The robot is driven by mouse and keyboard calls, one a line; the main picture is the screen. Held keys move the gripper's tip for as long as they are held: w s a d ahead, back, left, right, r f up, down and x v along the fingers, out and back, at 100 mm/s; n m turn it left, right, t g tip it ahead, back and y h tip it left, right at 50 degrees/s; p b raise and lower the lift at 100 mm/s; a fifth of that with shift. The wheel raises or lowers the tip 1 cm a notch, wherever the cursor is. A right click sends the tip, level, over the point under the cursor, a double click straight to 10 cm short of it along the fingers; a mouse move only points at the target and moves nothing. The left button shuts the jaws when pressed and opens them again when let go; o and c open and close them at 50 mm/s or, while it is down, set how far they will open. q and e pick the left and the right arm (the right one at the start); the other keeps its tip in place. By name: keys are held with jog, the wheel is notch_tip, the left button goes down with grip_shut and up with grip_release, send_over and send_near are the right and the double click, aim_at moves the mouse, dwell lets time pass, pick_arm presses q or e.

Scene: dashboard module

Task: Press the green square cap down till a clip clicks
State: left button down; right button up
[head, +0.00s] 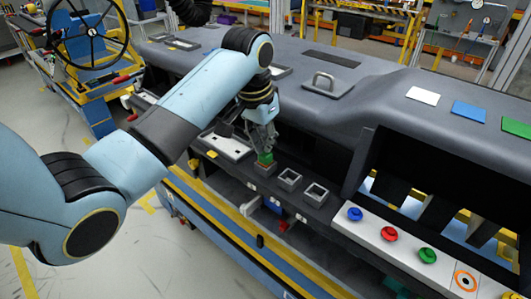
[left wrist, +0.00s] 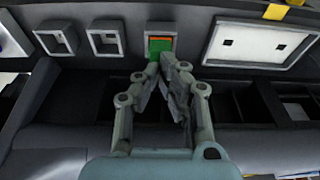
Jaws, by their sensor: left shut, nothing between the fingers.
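My right gripper is not in view.
Two empty grey square sockets (head: 289,179) (head: 316,194) stand beside the cap's socket. A white panel (head: 228,145) lies on its other side. A light strip with blue, red and green knobs (head: 390,234) is at right. The dark dashboard body (head: 330,110) rises behind.

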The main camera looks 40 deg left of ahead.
pick_arm(q)
jog(key=shift+x, duration=0.85)
dwell(0.3)
jog(key=shift+s, duration=0.2)
jog(key=shift+w+p+v, duration=0.15)
jog(key=shift+p+v, duration=0.2)
jog(key=shift+v, duration=0.4)
jog(key=shift+w+p+v, duration=0.15)
jog(key=shift+p+v, duration=0.15)
jog(key=shift+v, duration=0.45)
jog(key=shift+w+r, duration=0.1)
jog(key=shift+r, duration=0.35)
jog(key=shift+w+v, duration=0.2)
jog(key=shift+v, duration=0.85)
jog(key=shift+w+v, duration=0.25)
jog(key=shift+v, duration=0.8)
jog(key=shift+s, duration=0.1)
